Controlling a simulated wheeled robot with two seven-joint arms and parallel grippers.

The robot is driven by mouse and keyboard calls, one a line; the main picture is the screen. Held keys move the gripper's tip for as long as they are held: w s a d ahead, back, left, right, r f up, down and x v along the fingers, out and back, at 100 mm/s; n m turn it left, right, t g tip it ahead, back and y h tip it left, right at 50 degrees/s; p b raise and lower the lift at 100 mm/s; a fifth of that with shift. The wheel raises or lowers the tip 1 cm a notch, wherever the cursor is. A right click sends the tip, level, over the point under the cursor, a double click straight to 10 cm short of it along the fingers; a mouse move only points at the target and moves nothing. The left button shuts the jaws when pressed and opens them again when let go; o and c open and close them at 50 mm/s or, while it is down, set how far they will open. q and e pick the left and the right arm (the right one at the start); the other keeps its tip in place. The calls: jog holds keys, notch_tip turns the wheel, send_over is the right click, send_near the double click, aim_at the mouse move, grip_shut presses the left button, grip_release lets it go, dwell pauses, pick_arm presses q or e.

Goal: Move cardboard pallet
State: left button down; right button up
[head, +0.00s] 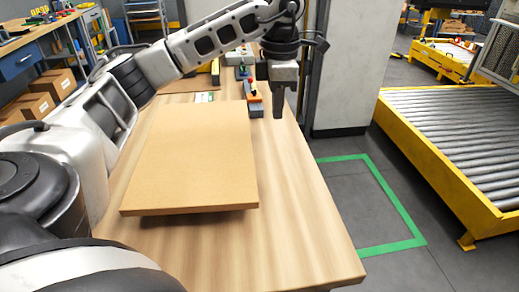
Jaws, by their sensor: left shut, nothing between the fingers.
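The cardboard pallet (195,155) is a flat brown slab lying on the wooden table (295,215). Its near edge stands a little above the table top, with shadow below it. My left arm reaches in from the left over the far part of the pallet. My left gripper (278,112) points down beyond the pallet's far right corner, apart from it. Its fingers are together and empty. My right gripper is not in view.
Small tools and blocks (254,98) stand at the table's far end. Right of the table is open floor with a green taped outline (405,215). A yellow-framed roller conveyor (455,140) stands at the right. A grey pillar (350,70) stands behind the gripper.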

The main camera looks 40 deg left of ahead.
pick_arm(q)
notch_tip(320, 180, down, 10)
jog(key=shift+f, duration=0.15)
jog(key=shift+s+a+p, duration=0.35)
jog(key=shift+s+a, duration=0.8)
jog(key=shift+s, duration=0.05)
jog(key=shift+s+a, duration=0.2)
jog(key=shift+s, duration=0.05)
